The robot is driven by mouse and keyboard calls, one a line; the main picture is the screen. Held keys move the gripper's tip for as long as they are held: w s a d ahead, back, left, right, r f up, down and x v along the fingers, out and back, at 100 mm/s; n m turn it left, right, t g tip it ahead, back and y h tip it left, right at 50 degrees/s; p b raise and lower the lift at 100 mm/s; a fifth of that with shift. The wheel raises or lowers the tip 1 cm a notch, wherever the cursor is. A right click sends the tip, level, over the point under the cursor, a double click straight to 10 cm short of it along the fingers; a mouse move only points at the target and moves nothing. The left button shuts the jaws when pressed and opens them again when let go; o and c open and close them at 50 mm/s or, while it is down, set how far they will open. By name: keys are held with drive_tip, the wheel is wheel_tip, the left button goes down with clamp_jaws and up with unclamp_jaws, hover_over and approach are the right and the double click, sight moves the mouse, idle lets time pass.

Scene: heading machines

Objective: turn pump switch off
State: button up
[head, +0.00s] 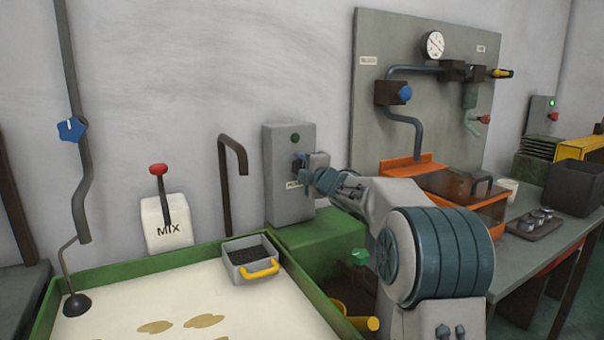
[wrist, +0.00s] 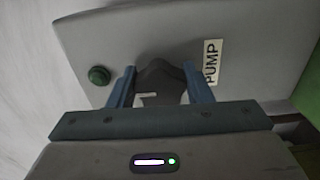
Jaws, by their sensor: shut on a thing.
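The pump switch box (head: 288,190) is a grey box on the wall, with a PUMP label and a dark green round lamp on its front. In the wrist view its face (wrist: 230,40) lies sideways, with the label (wrist: 212,62) at right and the lamp (wrist: 99,75) at left. My gripper (wrist: 160,85) is shut on the dark switch handle (wrist: 158,75), one blue finger on each side. In the head view my gripper (head: 305,165) reaches the box front, and the fingers and wrist hide most of the handle.
A green-rimmed tray table (head: 130,262) holds a grey bin (head: 249,258) with a yellow handle. A MIX lever box (head: 167,222) is on the wall at left. A panel with pipes and a gauge (head: 432,44) stands at right, above an orange-rimmed tank (head: 415,163).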

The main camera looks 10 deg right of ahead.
idle(0.4)
drive_tip(key=o, duration=1)
drive_tip(key=shift+a, duration=0.1)
drive_tip(key=v, duration=1.4)
drive_tip(key=shift+r, duration=0.1)
